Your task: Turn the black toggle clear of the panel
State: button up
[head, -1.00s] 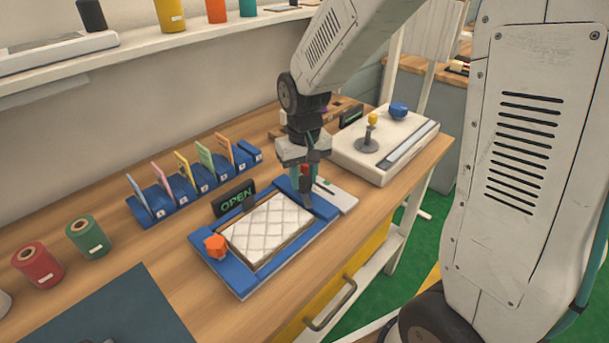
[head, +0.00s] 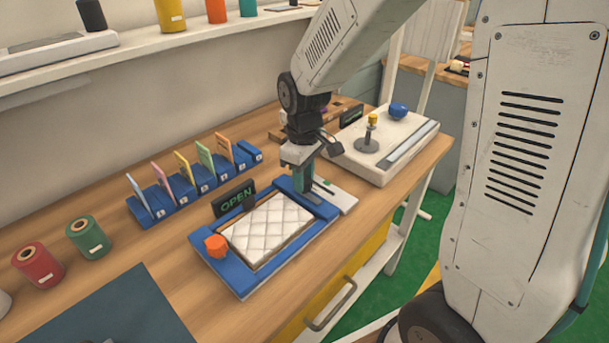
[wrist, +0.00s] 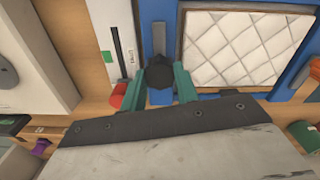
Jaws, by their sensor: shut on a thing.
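The white quilted panel (head: 265,228) lies in a blue frame (head: 240,283) on the bench. My gripper (head: 303,192) points down at the frame's far right end; it also shows in the wrist view (wrist: 157,88). Its two teal fingers are shut on the black toggle (wrist: 159,72), one on each side. A grey bar (wrist: 158,38) extends from the toggle over the blue frame, roughly parallel to the panel's near edge in the wrist view. A gap shows between bar and panel (wrist: 245,45). In the head view my gripper hides the toggle.
A black sign reading OPEN (head: 234,199) stands behind the frame. An orange knob (head: 215,246) sits at its left corner. A white slotted plate (head: 338,197) lies close to my gripper, with a red part (wrist: 117,95). A white joystick box (head: 385,150) stands farther right.

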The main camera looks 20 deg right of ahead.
aim_at(305, 180)
jog(key=shift+w+r, duration=0.1)
jog(key=o, duration=1)
jog(key=shift+c, duration=0.2)
notch_tip(305, 180, up, 8)
jog(key=shift+f, duration=0.15)
jog(key=shift+s+m, duration=0.3)
jog(key=s+d+r+m, duration=0.1)
jog(key=s+r+m, duration=0.2)
jog(key=s, duration=0.8)
jog(key=s+d+r+m+t, duration=0.1)
jog(key=s+d+r+m, duration=0.1)
jog(key=s, duration=0.9)
notch_tip(305, 180, up, 2)
jog(key=shift+s+d+r+m, duration=0.15)
jog(key=shift+s+m, duration=0.2)
jog(key=shift+m, duration=0.25)
